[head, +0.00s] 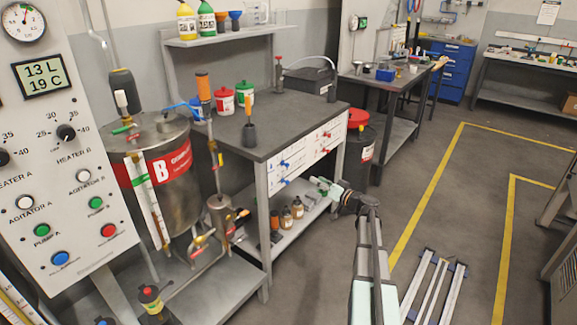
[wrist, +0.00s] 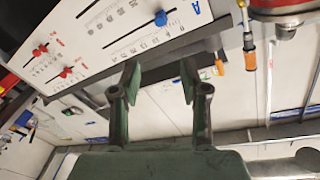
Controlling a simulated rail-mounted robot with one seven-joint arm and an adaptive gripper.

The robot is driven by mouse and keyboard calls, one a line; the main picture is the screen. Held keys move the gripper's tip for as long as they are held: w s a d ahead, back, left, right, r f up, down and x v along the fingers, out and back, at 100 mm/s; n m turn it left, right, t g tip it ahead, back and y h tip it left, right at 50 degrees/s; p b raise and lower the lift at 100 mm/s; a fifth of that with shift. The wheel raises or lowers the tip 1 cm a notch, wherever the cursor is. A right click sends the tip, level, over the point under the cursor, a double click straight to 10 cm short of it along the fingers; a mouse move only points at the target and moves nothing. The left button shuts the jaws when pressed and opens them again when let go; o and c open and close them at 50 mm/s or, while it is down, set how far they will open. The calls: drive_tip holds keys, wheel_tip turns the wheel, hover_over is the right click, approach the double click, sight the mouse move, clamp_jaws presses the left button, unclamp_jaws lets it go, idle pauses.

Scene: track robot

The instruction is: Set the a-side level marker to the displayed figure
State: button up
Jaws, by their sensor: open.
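The display (head: 42,75) reads 13 L over 19 C. The white slider panel (head: 306,158) on the bench front carries blue markers (head: 285,163) on its left half and red markers (head: 327,135) on its right half. In the wrist view, a blue marker (wrist: 161,18) sits on a slotted scale beside a blue letter A (wrist: 195,8). The scale figures are too small to read surely, and the other blue marker is out of that view.
Red markers (wrist: 66,73) show farther left in the wrist view. The steel tank (head: 165,175) marked B stands left of the bench. Bottles (head: 286,217) stand on the lower shelf. A dark bin (head: 360,150) is right of the bench.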

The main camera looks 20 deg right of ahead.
sight(288, 164)
drive_tip(key=shift+n, duration=0.4)
drive_tip(key=p+x, duration=0.2)
drive_tip(key=x, duration=1.5)
drive_tip(key=shift+w+a+f+p, duration=0.1)
drive_tip(key=shift+w+a+p, duration=0.1)
drive_tip(key=shift+p, duration=0.15)
drive_tip(key=shift+d, duration=0.1)
clamp_jaws()
